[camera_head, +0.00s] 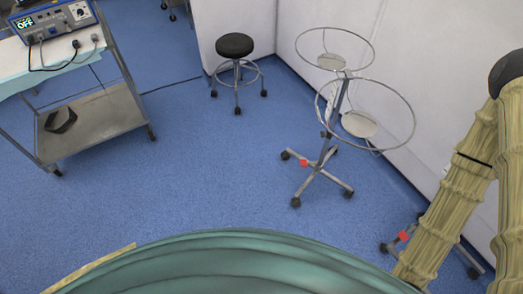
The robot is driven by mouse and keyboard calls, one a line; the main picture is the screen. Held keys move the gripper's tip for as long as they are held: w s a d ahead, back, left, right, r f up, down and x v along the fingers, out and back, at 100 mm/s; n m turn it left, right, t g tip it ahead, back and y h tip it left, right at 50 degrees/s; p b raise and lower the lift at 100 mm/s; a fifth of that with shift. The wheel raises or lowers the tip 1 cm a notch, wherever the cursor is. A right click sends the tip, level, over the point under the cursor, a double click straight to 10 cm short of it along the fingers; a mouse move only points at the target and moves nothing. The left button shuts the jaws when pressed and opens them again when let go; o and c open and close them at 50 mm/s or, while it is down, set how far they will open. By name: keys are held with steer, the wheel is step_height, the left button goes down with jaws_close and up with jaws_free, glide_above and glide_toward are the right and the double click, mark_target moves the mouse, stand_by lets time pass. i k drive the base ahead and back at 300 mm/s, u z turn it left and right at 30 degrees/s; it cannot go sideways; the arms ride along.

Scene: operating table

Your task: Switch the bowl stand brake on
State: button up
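The bowl stand (324,146) stands upright on the blue floor, right of the middle, near the white wall. It has two metal rings, a pole and a wheeled cross base. A red piece (303,163), which looks like a brake pedal, sits on one leg near a caster. I cannot tell its setting. A second wheeled base (464,252) with another red piece (403,236) shows at the lower right, partly hidden by the yellowish ribbed sleeve of my arm. My gripper is outside this view.
A round black stool (235,46) stands behind, left of the stand. A metal cart (93,112) carrying a blue device (52,20) stands at the left. A green rounded surface (230,262) fills the bottom. The blue floor (190,190) between cart and stand is clear.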

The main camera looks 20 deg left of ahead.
mark_target(303, 162)
steer(key=u, duration=0.35)
steer(key=k, duration=1.3)
steer(key=u, duration=0.7)
steer(key=i, duration=1.2)
steer(key=z, duration=0.55)
